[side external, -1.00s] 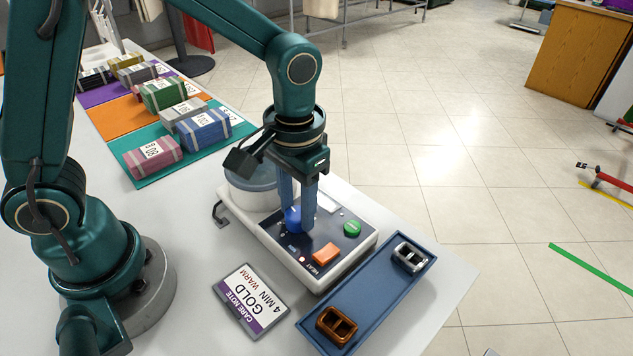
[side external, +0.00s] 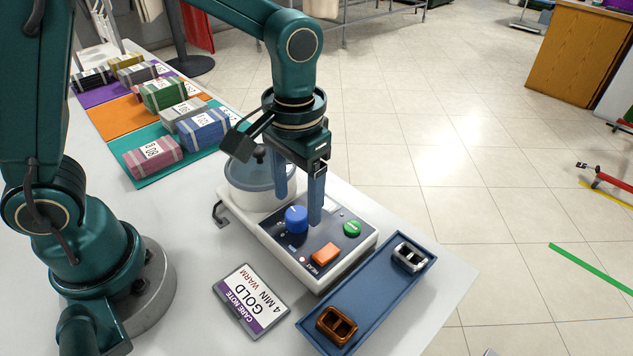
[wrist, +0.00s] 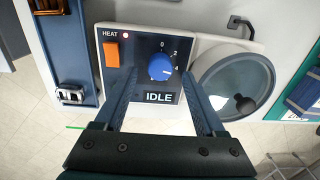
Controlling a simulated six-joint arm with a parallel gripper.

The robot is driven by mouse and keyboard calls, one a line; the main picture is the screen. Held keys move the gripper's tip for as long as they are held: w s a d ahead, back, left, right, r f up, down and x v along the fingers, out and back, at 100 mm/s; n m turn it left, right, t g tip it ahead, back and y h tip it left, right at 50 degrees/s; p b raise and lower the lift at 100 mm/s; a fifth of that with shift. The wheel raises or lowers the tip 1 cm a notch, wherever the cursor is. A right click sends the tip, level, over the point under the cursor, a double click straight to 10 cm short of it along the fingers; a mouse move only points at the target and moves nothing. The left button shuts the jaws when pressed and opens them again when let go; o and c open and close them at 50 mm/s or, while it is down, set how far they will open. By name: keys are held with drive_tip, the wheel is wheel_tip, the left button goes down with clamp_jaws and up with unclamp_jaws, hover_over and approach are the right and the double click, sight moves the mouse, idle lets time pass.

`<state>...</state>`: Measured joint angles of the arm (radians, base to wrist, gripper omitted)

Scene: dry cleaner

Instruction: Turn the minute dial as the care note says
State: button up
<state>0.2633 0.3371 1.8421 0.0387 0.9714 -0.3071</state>
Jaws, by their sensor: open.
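The blue minute dial (side external: 296,219) stands on the dark panel of the white machine (side external: 262,235). In the wrist view the dial (wrist: 160,67) has a white pointer mark that appears to lie toward the 4 of its 0, 2, 4 scale. The display (wrist: 158,97) reads IDLE.
An orange HEAT switch (side external: 326,254) with a red light and a green button (side external: 352,228) share the panel. A round lidded tub (side external: 258,182) is behind. A blue tray (side external: 365,300) holds a silver and a brown piece. Bundles lie on coloured mats at the back left.

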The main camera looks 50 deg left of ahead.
sight(298, 213)
drive_tip(key=shift+r, duration=1.5)
drive_tip(key=shift+w+a+r, duration=0.1)
drive_tip(key=shift+w+r, duration=0.05)
drive_tip(key=shift+r, duration=0.15)
drive_tip(key=s+a+r+t, duration=0.4)
drive_tip(key=s+a+t, duration=0.1)
drive_tip(key=s, duration=0.4)
drive_tip(key=shift+s+a+r+t, duration=0.15)
drive_tip(key=shift+a+r+t, duration=0.15)
drive_tip(key=shift+a, duration=0.2)
